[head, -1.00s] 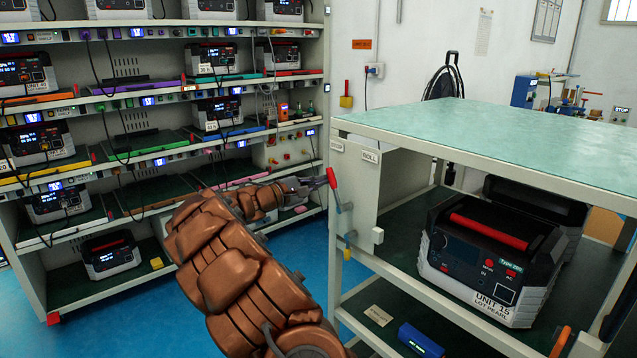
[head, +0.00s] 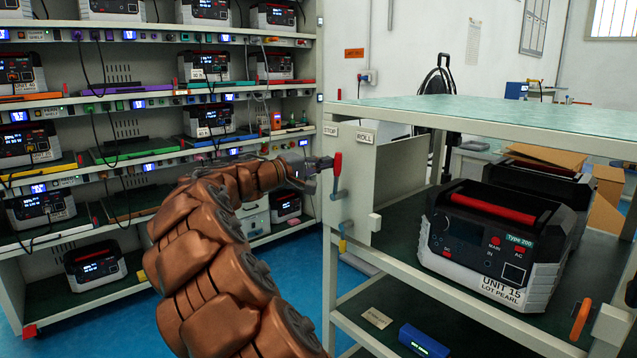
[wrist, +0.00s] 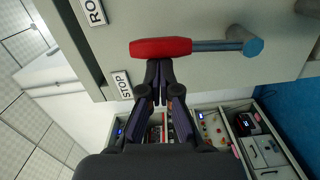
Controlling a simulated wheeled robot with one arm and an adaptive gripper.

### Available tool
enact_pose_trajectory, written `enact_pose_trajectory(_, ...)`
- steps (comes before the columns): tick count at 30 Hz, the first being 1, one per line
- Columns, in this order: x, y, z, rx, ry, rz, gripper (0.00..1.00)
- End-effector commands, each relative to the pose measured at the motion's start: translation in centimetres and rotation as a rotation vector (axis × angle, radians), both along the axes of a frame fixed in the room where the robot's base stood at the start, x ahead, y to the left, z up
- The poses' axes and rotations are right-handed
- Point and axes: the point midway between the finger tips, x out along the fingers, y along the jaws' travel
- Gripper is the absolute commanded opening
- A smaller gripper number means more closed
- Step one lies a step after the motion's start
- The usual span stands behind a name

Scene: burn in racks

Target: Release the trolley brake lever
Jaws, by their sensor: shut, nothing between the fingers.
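The trolley brake lever has a red grip (head: 337,164) on a metal rod, mounted on the trolley's grey end panel (head: 392,172). In the head view it stands upright, below and between the STOP label (head: 331,130) and the ROLL label (head: 366,137), nearer STOP. In the wrist view the red grip (wrist: 160,48) lies across the picture, its rod running right to a round pivot (wrist: 253,46). My gripper (head: 326,163) is shut and empty; its fingertips are at the red grip on the STOP side. In the wrist view the fingertips (wrist: 157,66) meet the grip's edge; I cannot tell whether they touch.
The trolley's green top (head: 500,120) overhangs the lever. A Unit 15 power station (head: 490,245) and a blue box (head: 423,341) sit on its lower shelves. A burn-in rack (head: 60,235) with several units stands behind my arm. Blue floor shows between.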

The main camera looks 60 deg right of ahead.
Motion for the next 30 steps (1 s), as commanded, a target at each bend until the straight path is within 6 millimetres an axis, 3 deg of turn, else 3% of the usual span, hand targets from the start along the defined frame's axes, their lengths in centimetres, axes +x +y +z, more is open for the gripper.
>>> enact_pose_trajectory(1, -0.4, 0.1, -0.8, -0.011, -0.036, -0.002, 0.00)
enact_pose_trajectory(15, -2.7, 0.8, -0.4, -0.082, -0.296, 0.002, 0.00)
enact_pose_trajectory(30, -3.4, 0.9, -0.3, -0.096, -0.355, -0.002, 0.00)
